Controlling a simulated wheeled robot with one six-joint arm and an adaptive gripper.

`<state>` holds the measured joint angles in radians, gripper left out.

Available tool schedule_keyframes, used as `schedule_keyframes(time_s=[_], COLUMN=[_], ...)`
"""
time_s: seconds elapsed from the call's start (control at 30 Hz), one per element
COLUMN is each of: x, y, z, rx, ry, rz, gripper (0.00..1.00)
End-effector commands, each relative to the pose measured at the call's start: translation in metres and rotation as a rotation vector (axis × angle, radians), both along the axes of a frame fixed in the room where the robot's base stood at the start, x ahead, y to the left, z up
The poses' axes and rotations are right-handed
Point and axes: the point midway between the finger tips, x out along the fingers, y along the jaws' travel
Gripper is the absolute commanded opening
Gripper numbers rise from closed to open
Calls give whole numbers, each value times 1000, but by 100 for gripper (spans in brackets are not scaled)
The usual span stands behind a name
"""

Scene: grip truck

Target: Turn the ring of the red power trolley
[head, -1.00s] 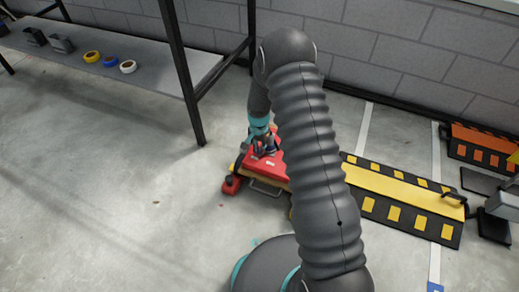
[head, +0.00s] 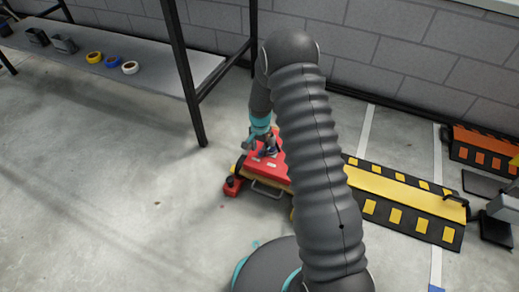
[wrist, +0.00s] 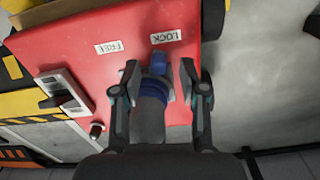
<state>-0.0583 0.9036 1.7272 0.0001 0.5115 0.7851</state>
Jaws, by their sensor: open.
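The red power trolley (head: 264,172) stands on the floor, partly hidden behind my arm in the head view. Its red top (wrist: 80,55) fills much of the wrist view and carries a "FREE" label (wrist: 108,47) and a "LOCK" label (wrist: 166,37). A blue ring (wrist: 153,98) sits around a grey cylindrical part, with a blue tab (wrist: 158,64) pointing towards the LOCK label. My gripper (wrist: 160,78) is open, one finger on each side of the ring and tab. I cannot tell whether either finger touches. In the head view, my gripper (head: 260,145) is over the trolley's top.
A black-and-yellow ramp (head: 400,190) lies right of the trolley. A grey shelf (head: 150,85) with tape rolls (head: 112,61) stands at the left, its black leg (head: 186,80) close to my arm. The floor in front and left is clear.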

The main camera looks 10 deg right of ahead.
Motion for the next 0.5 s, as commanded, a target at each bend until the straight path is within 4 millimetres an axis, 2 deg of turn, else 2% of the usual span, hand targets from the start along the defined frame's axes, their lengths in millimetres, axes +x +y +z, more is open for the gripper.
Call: schedule_keyframes(time_s=[0.5], x=[1], y=[1], z=[93], rx=[0], ry=[-4], rz=[1], gripper=[43])
